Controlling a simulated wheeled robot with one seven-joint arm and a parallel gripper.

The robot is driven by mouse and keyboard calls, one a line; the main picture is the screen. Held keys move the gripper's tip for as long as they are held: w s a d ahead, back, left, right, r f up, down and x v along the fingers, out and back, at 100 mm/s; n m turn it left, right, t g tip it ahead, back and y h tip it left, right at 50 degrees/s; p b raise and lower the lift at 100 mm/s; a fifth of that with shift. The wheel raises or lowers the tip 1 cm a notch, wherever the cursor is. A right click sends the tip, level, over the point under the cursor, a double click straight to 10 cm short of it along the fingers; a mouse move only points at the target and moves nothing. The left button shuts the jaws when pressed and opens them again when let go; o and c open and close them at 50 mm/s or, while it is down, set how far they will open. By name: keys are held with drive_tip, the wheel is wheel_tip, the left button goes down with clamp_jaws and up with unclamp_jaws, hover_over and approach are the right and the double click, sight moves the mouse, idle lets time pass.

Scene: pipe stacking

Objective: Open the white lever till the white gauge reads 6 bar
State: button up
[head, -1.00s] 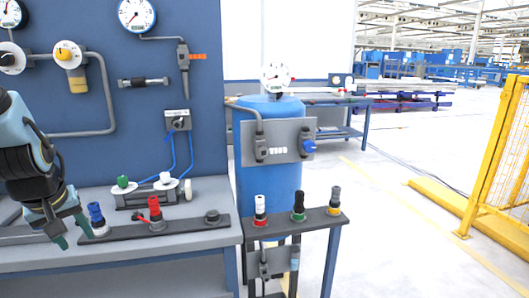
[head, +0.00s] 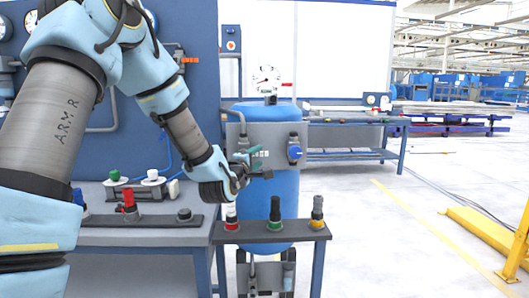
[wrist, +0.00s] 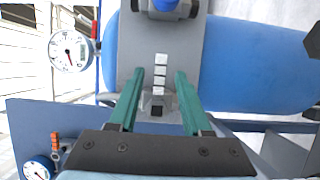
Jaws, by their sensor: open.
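A round white gauge (head: 265,79) stands above the blue tank (head: 283,205). It also shows at the left of the wrist view (wrist: 70,50), its needle too small to read. My gripper (head: 258,160) is open in front of the grey plate (head: 278,138) on the tank. In the wrist view its teal fingers (wrist: 160,80) straddle a pale fitting with a dark end (wrist: 157,104). I cannot tell whether this is the white lever or whether the fingers touch it. A white-topped knob (head: 152,176) is on the bench.
A blue knob (head: 295,153) is at the plate's right. A small stand (head: 252,238) with several coloured fittings is in front of the tank. A blue panel and bench (head: 130,237) are left. Yellow barriers (head: 518,245) stand right, with open floor between.

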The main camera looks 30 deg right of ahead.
sight(262, 153)
drive_tip(key=p+x, duration=0.1)
drive_tip(key=x, duration=0.6)
drive_tip(key=shift+w, duration=0.15)
drive_tip(key=shift+c, duration=0.3)
clamp_jaws()
idle(0.9)
